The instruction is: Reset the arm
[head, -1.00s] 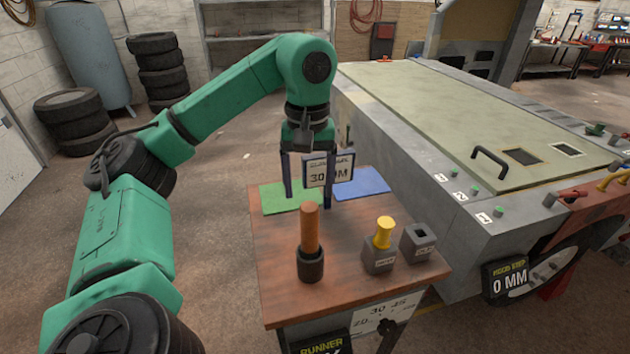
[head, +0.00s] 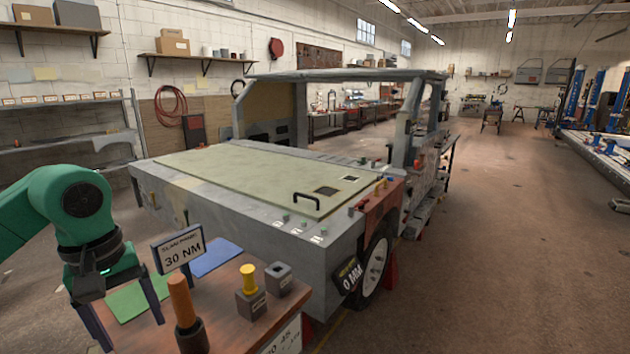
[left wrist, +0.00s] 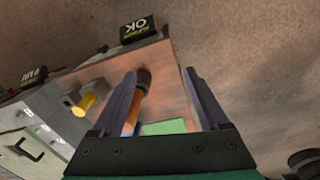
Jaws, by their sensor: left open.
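My left gripper (head: 128,325) is open and empty at the lower left of the head view, over the left part of a small wooden table (head: 232,307). Its two fingers also show in the left wrist view (left wrist: 162,100), spread apart with nothing between them that they touch. A wooden-handled tool (head: 181,302) stands upright in a dark holder just right of the gripper in the head view. In the left wrist view the tool (left wrist: 132,122) appears near the left finger; I cannot tell how close it is. My right gripper is not in view.
A yellow-topped piece in a grey block (head: 249,280), an empty-looking grey block (head: 279,278), a green mat (head: 126,302), a blue mat (head: 215,258) and a "30 NM" sign (head: 180,249) are on the table. A vehicle frame (head: 250,180) stands behind. Open floor (head: 500,250) lies right.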

